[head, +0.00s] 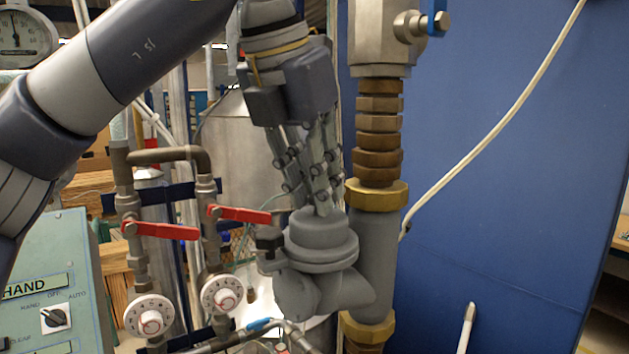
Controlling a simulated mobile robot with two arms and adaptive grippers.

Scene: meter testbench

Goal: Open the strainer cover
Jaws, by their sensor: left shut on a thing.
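The strainer (375,255) is a grey body on the vertical brass pipe, with a branch leaning out to its left. Its round grey cover (321,245) sits on top of that branch and has a raised boss in the middle. My left gripper (322,207) comes down from above, and its fingers are shut on the boss of the cover. The cover appears seated on the branch; I cannot tell whether there is a gap under it. The far side of the boss is hidden by the fingers. My right gripper is not in view.
Two red-handled valves (165,230) and white dials (150,317) stand to the left. A green control box (50,275) is at the lower left. A blue panel (510,180) with a white cable (490,130) fills the right. A blue-handled valve (437,18) is above.

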